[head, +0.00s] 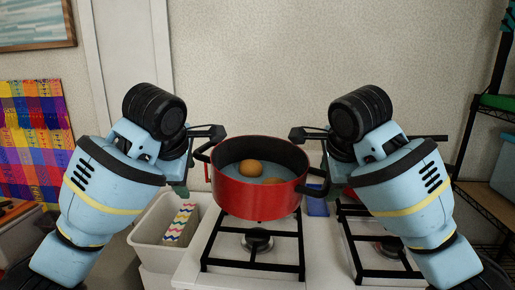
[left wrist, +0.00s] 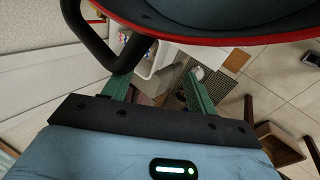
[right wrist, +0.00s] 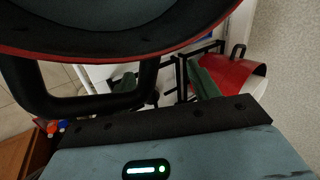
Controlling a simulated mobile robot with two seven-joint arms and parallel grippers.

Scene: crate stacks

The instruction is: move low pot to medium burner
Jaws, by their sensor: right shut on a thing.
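The low pot (head: 255,195) is red with a dark rim and black side handles. It hangs above the stove, its right side lower, with round orange-brown items (head: 251,168) inside. My left gripper (head: 203,160) is at its left handle (left wrist: 88,40); the fingers stand wide apart, and I see no clear grip. My right gripper (head: 318,162) is at the right handle (right wrist: 95,105) and is shut on the pot; the handle partly hides its fingers. A burner (head: 257,239) with a black grate is below the pot, and another burner (head: 390,248) is to the right.
A pale bin (head: 150,235) with a zigzag-patterned item (head: 180,225) stands left of the white stove (head: 215,277). A blue item (head: 317,206) is behind the pot. A red curved object (right wrist: 232,78) with a black handle shows in the right wrist view. Shelving (head: 487,200) stands right.

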